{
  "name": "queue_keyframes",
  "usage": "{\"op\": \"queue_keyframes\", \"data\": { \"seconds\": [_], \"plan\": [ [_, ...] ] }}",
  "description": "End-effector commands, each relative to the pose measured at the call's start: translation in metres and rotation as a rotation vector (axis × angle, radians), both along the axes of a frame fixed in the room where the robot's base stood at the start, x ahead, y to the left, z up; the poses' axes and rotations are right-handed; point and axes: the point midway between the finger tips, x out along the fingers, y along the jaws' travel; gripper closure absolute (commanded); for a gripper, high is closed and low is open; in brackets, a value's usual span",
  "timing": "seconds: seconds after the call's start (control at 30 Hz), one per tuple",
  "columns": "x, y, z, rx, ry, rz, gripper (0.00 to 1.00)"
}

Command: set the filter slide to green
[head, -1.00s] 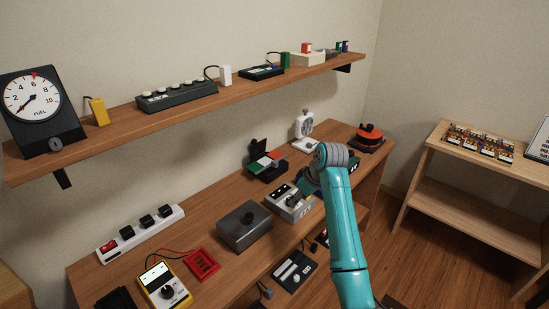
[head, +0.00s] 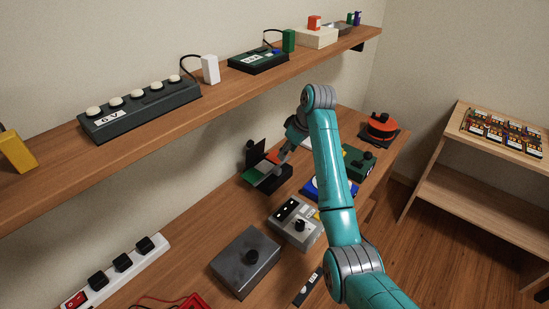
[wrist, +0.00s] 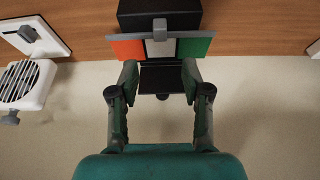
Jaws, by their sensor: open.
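The filter slide (wrist: 205,47) is a flat bar with an orange-red panel at left, a pale panel in the middle and a green panel at right in the wrist view. A grey tab (wrist: 160,30) stands at its middle. A black box (wrist: 150,12) lies behind it, with the pale panel centred on the box. A black upright plate (wrist: 164,80) is on the other side. In the head view the slide's green end (head: 251,176) shows at left. My gripper (wrist: 160,70) is open, its fingertips close to the slide on either side of the pale panel; contact is unclear.
A white device with a round grille (wrist: 24,84) is left of the slide in the wrist view. In the head view, a grey switch box (head: 295,228) and a dark knob box (head: 246,262) stand nearer. A wall shelf (head: 200,105) runs above the desk.

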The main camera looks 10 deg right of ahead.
Motion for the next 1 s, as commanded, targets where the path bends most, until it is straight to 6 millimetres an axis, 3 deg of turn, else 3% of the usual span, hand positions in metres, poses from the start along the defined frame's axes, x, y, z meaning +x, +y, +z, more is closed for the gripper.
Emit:
{"op": "queue_keyframes", "data": {
  "seconds": [0.6, 1.0],
  "plan": [
    [0.027, 0.021, -0.083, 0.000, 0.004, 0.001, 0.52],
    [0.033, 0.024, -0.099, 0.000, 0.000, 0.000, 0.52]
  ]
}}
